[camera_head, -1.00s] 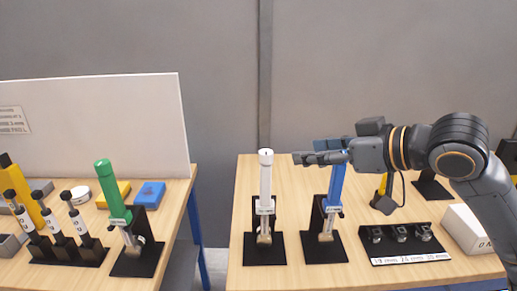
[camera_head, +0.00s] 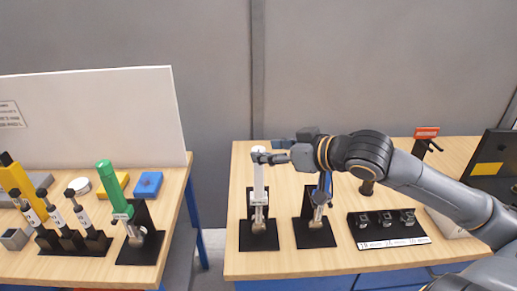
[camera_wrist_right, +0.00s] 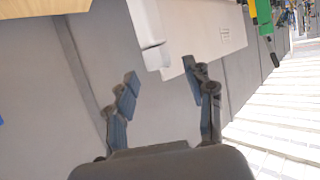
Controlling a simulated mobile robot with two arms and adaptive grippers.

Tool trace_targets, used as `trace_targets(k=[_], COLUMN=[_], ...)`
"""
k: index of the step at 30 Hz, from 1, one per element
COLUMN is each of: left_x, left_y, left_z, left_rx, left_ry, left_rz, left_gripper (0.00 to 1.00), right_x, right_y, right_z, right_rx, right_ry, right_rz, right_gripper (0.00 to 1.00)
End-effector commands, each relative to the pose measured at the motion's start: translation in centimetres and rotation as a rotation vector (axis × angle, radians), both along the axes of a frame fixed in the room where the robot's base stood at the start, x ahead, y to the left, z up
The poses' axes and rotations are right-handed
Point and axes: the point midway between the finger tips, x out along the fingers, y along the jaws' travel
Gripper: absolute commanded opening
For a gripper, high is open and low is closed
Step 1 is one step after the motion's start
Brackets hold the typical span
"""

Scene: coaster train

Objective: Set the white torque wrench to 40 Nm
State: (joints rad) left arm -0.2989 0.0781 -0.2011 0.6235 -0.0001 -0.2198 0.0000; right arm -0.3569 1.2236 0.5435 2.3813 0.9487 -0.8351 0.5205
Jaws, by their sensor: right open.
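The white torque wrench (camera_head: 259,187) stands upright in a black stand (camera_head: 259,236) on the right-hand table. My right gripper (camera_head: 270,157) is open at the top of its handle, with its fingers pointing left across it. In the right wrist view, the end of the white handle (camera_wrist_right: 151,45) shows just ahead of the open fingers (camera_wrist_right: 160,82), between their tips. I cannot tell whether they touch it. The scale on the wrench is too small to read. My left gripper is out of view.
A blue wrench (camera_head: 321,190) stands close to the right, partly behind my right arm. A socket rack (camera_head: 388,229) lies further right. The left table holds a green wrench (camera_head: 114,190) and several screwdrivers. A gap separates the tables.

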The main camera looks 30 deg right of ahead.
Motion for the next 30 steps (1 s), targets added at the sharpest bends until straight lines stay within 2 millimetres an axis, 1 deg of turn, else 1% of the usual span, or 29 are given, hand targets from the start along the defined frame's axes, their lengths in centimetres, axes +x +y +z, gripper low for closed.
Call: trace_targets(k=[4,15,21,30], left_x=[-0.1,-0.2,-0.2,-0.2], left_y=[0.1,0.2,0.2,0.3], left_z=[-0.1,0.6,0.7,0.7], left_rx=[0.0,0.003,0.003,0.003], left_ry=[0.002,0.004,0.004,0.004], left_rz=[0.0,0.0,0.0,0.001], left_gripper=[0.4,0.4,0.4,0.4], right_x=[1.5,3.3,3.7,3.8], right_y=[0.3,0.7,0.9,0.9], right_z=[-0.7,-1.3,-1.6,-1.7], right_rx=[-0.006,0.001,-0.001,-0.002], right_ry=[0.001,-0.002,0.0,0.0], right_rz=[0.001,-0.001,-0.001,0.0], right_gripper=[0.53,0.53,0.53,0.53])
